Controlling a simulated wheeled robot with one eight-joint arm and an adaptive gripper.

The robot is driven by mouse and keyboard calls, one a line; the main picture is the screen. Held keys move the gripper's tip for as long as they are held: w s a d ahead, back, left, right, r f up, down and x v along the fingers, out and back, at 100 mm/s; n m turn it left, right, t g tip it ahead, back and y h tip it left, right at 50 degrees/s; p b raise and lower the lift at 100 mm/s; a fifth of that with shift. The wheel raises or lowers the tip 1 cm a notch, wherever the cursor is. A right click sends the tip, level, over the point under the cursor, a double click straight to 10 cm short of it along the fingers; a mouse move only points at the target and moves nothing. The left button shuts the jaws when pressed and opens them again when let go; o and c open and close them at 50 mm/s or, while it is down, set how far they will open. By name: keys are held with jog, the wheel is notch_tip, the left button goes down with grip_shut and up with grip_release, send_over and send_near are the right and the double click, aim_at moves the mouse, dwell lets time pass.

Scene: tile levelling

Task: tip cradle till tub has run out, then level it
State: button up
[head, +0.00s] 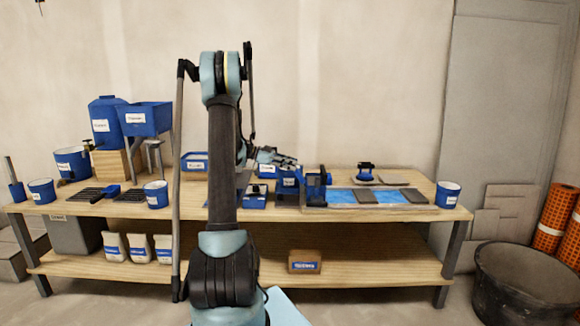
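My gripper (288,164) is at the middle of the workbench, partly behind my own arm. It is small and dark here, so its fingers cannot be made out. It is close to a labelled blue container (289,178), which may be the tub in its cradle. I cannot tell whether the gripper touches it, whether it is tilted, or what is inside. A second blue container (147,119) sits on a raised stand at the left, its rim about level. The labels are too small to read.
The wooden workbench (415,215) holds a tray with blue bed and grey tiles (367,197). Blue buckets stand at the left (72,161) and right end (447,194). A blue jug (107,122) is at the back left. A dark round bin (525,285) stands right on the floor.

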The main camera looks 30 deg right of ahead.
jog(key=o, duration=0.4)
jog(key=shift+w+a+f, duration=0.1)
jog(key=shift+a, duration=0.05)
jog(key=v, duration=1.2)
